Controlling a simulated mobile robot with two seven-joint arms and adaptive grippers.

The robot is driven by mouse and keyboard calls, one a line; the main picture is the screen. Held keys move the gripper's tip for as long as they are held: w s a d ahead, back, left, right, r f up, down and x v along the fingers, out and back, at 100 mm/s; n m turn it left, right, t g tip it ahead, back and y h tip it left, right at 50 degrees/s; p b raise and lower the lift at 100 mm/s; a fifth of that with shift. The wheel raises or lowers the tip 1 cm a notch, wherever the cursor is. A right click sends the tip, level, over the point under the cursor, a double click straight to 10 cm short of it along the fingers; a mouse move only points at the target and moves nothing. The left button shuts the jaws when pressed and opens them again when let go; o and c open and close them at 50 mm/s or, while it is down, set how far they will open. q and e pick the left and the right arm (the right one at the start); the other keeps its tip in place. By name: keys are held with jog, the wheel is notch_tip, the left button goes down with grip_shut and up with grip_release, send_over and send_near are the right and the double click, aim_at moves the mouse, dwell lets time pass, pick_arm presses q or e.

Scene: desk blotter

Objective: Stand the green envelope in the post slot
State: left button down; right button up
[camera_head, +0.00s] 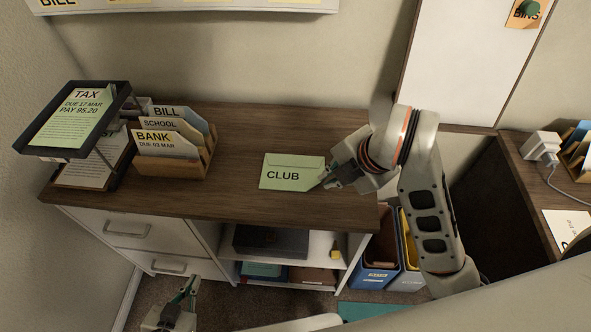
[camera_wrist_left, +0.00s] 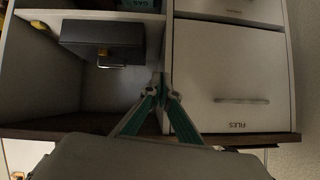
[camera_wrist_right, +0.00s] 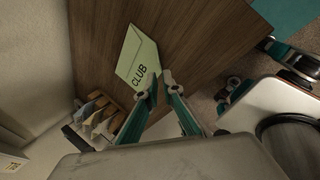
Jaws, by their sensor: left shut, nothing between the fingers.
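The green envelope (camera_head: 291,172), marked CLUB, lies on the wooden desk top; it also shows in the right wrist view (camera_wrist_right: 136,54). My right gripper (camera_head: 327,181) is at the envelope's right edge, low over the desk. A wooden letter rack (camera_head: 188,169) left of the envelope holds several upright envelopes marked BILL, SCHOOL and BANK. No slot labelled post is readable. My left gripper (camera_head: 191,286) is shut and empty, low in front of the cabinet.
A dark two-level tray (camera_head: 32,151) with a TAX paper stands at the left. Drawers (camera_head: 128,228) and an open shelf with a dark box (camera_head: 270,241) are below the top. Binders (camera_head: 377,265) stand at the right. Bare wood surrounds the envelope.

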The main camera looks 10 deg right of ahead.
aim_at(314, 186)
jog(key=shift+b+x, duration=0.4)
jog(key=shift+x, duration=0.8)
jog(key=b+x, duration=0.2)
jog(key=x, duration=0.2)
jog(key=shift+s+a+f, duration=0.1)
jog(key=shift+a+f, duration=0.1)
jog(key=shift+w+a+f, duration=0.1)
jog(key=shift+w+f, duration=0.15)
jog(key=shift+r, duration=0.1)
grip_shut()
